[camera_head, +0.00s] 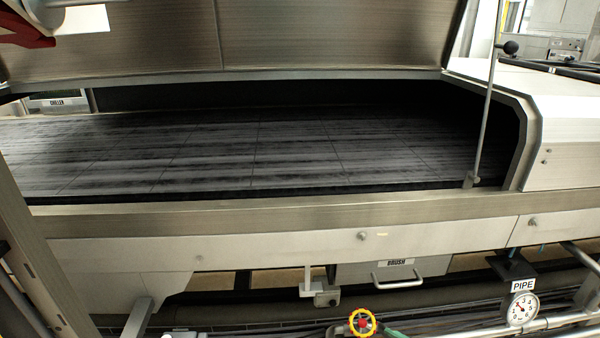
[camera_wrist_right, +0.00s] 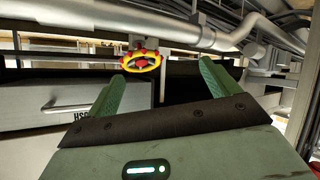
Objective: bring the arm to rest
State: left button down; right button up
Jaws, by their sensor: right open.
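My right gripper (camera_wrist_right: 160,88) shows in the right wrist view with its two green fingers spread apart and nothing between them. A red and yellow valve wheel (camera_wrist_right: 139,61) appears beyond the fingertips, apart from them as far as I can see. In the head view the same wheel (camera_head: 363,322) is at the bottom edge, with a small green piece beside it, perhaps a fingertip of mine. The dryer hood (camera_head: 320,40) stands raised above the dark slatted bed (camera_head: 260,150). My left gripper is not in view.
A drawer labelled BRUSH (camera_head: 395,274) sits below the front rail (camera_head: 300,212); its handle (camera_wrist_right: 72,105) also shows in the wrist view. A PIPE gauge (camera_head: 522,309) is at lower right. A thin rod with a black knob (camera_head: 511,47) rises at right. Pipes (camera_wrist_right: 130,20) run close by the wheel.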

jog(key=s+a+m+p, duration=0.2)
jog(key=s+a, duration=0.1)
jog(key=s, duration=0.6)
jog(key=s+a+m+p, duration=0.1)
jog(key=s+a+p, duration=0.15)
jog(key=s, duration=0.55)
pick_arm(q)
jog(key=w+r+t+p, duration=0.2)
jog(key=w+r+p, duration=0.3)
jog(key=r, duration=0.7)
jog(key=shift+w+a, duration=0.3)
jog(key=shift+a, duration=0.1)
pick_arm(e)
jog(key=s+d+r+m+g+h, duration=0.1)
jog(key=s+d+m+h, duration=0.1)
jog(key=s, duration=0.7)
jog(key=s+d+r+m+g+h, duration=0.1)
jog(key=s+d+m+h, duration=0.1)
jog(key=s, duration=0.8)
jog(key=shift+d+r, duration=0.4)
jog(key=shift+d, duration=0.4)
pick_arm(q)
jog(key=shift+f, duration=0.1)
pick_arm(e)
jog(key=shift+s, duration=0.1)
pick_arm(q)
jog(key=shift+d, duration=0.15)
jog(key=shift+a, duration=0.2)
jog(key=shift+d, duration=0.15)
